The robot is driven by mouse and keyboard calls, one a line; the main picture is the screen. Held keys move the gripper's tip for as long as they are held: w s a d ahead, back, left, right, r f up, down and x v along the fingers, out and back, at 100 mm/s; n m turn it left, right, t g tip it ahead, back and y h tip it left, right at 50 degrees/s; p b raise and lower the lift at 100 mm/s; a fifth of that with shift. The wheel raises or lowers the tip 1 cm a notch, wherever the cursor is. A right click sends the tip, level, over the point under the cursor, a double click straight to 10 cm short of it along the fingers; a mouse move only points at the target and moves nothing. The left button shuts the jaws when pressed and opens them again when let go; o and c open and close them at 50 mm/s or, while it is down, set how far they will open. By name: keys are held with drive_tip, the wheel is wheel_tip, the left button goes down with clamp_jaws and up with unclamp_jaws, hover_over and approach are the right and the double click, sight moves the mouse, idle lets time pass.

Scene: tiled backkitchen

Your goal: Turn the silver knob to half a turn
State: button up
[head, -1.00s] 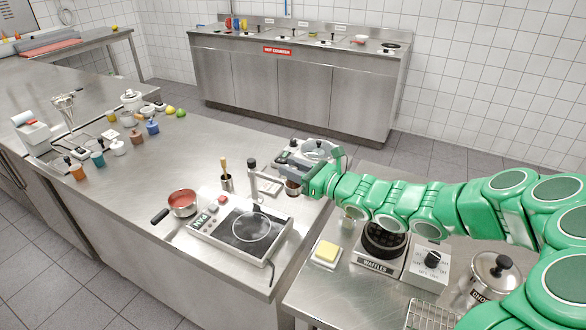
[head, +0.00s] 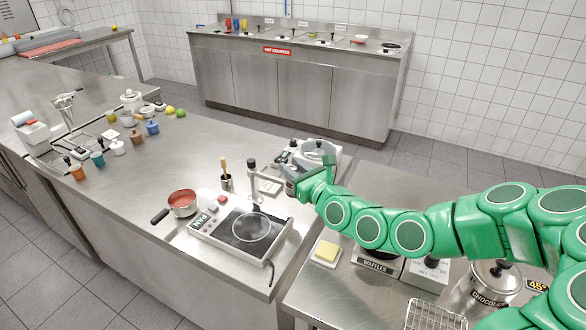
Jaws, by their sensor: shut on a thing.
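My gripper (head: 291,186) is at the right edge of the long steel counter (head: 140,215), low in front of a grey and white appliance (head: 327,151) with a clear round top. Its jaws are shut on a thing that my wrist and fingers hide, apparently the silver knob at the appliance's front. The knob's face and pointer cannot be made out. My green arm reaches in from the right, over the nearer counter.

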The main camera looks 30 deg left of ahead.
drive_tip(key=shift+m+t+h, duration=0.5)
drive_tip(key=shift+m+t, duration=0.2)
drive_tip(key=shift+t, duration=0.2)
drive_tip(key=o, duration=0.9)
drive_tip(key=shift+o, duration=0.2)
drive_tip(key=shift+w+r+n+g+y, duration=0.15)
drive_tip(key=shift+n+g+y, duration=0.25)
drive_tip(key=shift+n+g, duration=0.3)
drive_tip(key=shift+n+g+y, duration=0.3)
drive_tip(key=shift+g, duration=0.3)
drive_tip(key=shift+n+g+y, duration=0.4)
drive_tip(key=shift+n+g, duration=0.3)
drive_tip(key=shift+g, duration=0.4)
drive_tip(key=shift+f+n+g+y, duration=0.2)
drive_tip(key=shift+n+g, duration=0.35)
drive_tip(key=shift+g, duration=0.3)
drive_tip(key=shift+f+n+g+y, duration=0.1)
drive_tip(key=shift+n+g+y, duration=0.1)
drive_tip(key=shift+n+g, duration=0.5)
drive_tip(key=shift+r+n+g, duration=0.1)
drive_tip(key=shift+n+g, duration=0.95)
drive_tip(key=shift+g, duration=0.9)
